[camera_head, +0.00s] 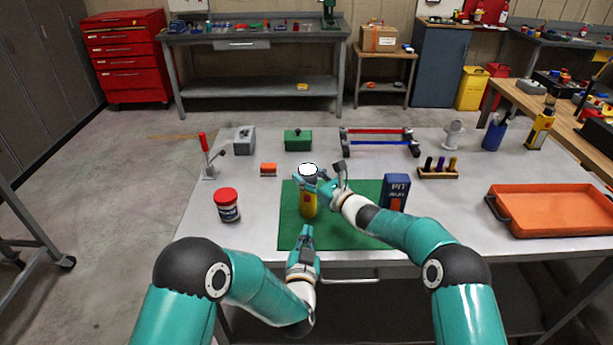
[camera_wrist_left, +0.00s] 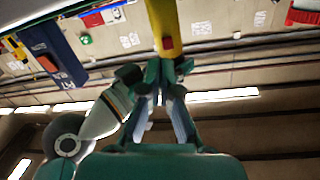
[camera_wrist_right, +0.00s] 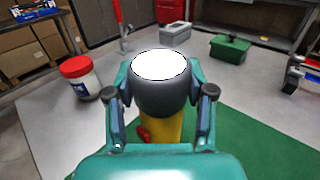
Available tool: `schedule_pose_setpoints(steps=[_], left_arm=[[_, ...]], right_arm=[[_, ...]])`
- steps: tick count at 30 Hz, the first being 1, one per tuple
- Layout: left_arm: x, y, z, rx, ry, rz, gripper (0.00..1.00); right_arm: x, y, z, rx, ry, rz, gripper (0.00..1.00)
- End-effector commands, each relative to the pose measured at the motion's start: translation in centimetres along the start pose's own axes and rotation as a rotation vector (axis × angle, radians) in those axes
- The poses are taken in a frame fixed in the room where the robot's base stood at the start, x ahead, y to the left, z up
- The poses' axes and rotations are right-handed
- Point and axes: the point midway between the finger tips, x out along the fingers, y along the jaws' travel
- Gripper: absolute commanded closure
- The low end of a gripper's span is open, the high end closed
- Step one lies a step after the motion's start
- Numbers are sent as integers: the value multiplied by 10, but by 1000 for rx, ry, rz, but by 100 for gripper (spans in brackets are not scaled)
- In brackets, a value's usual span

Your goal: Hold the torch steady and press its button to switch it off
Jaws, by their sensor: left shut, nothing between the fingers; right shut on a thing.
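The torch (camera_head: 308,204) stands upright on the green mat (camera_head: 345,231), with a yellow body and a dark head. Its lens glows white in the head view and in the right wrist view (camera_wrist_right: 161,65). My right gripper (camera_head: 316,181) is shut on the torch around its upper part. A red button (camera_wrist_left: 168,43) shows on the yellow body in the left wrist view; it also shows low on the torch in the right wrist view (camera_wrist_right: 144,134). My left gripper (camera_head: 306,231) is shut and empty, just in front of the torch, pointing at it. Whether it touches the button cannot be told.
A blue PIT box (camera_head: 396,191) stands right of the mat. A red-lidded jar (camera_head: 228,205) stands to the left. An orange tray (camera_head: 555,210) lies at the far right.

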Motion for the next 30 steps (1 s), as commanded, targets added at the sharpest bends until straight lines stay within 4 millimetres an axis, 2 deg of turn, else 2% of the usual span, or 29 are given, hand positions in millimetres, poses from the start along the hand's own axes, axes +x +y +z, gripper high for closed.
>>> schedule_pose_setpoints(steps=[5,9,12,14,16,18,20,24,30], left_arm=[[-4,50,16,211,-60,236,100],[-14,89,19,480,-43,502,100],[-24,99,19,713,-1,678,100],[-28,95,18,863,31,765,100],[-30,81,18,1041,65,846,100],[-28,56,14,1201,88,890,100],[-23,35,9,1283,95,894,100],[-13,6,-7,1312,102,843,100],[-5,-13,-13,1306,90,808,100]], right_arm=[[0,0,0,0,0,0,92],[0,0,0,0,0,0,92],[0,0,0,0,0,0,92],[0,0,0,0,0,0,92],[0,0,0,0,0,0,92],[0,0,0,0,0,0,92],[0,0,0,0,0,0,92],[0,0,0,0,0,0,92],[0,0,0,0,0,0,92]])
